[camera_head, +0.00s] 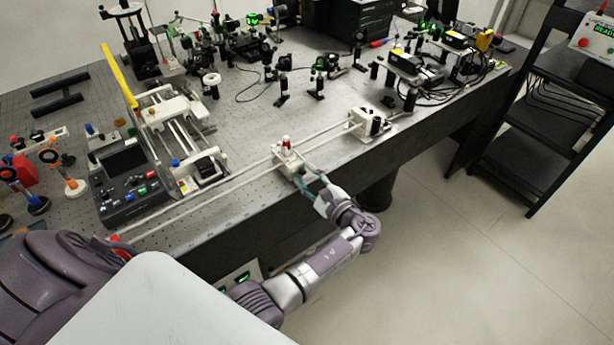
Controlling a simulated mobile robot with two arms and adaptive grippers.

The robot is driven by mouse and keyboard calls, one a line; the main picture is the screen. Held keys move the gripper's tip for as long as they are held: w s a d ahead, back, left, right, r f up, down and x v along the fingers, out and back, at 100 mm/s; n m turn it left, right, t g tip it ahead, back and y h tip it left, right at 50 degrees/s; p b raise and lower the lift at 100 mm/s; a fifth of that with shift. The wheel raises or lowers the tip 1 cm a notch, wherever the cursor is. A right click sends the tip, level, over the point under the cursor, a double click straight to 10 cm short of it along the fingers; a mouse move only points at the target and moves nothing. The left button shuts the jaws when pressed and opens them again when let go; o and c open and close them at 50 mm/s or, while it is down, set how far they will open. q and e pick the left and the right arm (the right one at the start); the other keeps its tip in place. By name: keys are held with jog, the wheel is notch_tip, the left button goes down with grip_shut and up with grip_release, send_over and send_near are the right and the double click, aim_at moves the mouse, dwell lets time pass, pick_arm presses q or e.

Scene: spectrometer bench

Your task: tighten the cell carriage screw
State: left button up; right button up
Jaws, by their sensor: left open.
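A small white carriage block (290,163) sits on a pair of long metal rails (215,187) near the bench's front edge. A red-and-white knob (286,143) stands upright on top of it; I take this as the carriage screw, but its thread is too small to make out. My left gripper (308,178) is open at the front right side of the block, with its fingers pointing up and left towards it. The fingers are lower than the knob and not around it. I cannot tell whether they touch the block. My right gripper is not in view.
A white end block (368,122) stands at the rails' right end. A black control box (127,182) and a white slide frame (175,120) stand left. Optical mounts and cables crowd the back. A dark shelf rack (548,110) stands right, beyond open floor (450,240).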

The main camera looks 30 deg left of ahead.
pick_arm(q)
jog(key=v, duration=0.7)
jog(key=shift+f, duration=0.15)
jog(key=s+f+g+h, duration=0.2)
jog(key=s+f+h, duration=0.45)
jog(key=f, duration=0.95)
jog(key=s+f+g+h, duration=0.1)
jog(key=s+f+h, duration=0.2)
jog(key=s+f, duration=0.95)
jog(key=s+f+n+g+h, duration=0.1)
jog(key=s+f+n+h, duration=0.2)
jog(key=s+f, duration=0.6)
jog(key=s+f+n+g+h+b, duration=0.1)
jog(key=s+f+n+h, duration=0.3)
jog(key=s, duration=1.3)
notch_tip(320, 180, down, 5)
jog(key=n, duration=0.4)
jog(key=shift+d+g, duration=0.3)
jog(key=shift+g, duration=0.1)
jog(key=shift+r, duration=0.15)
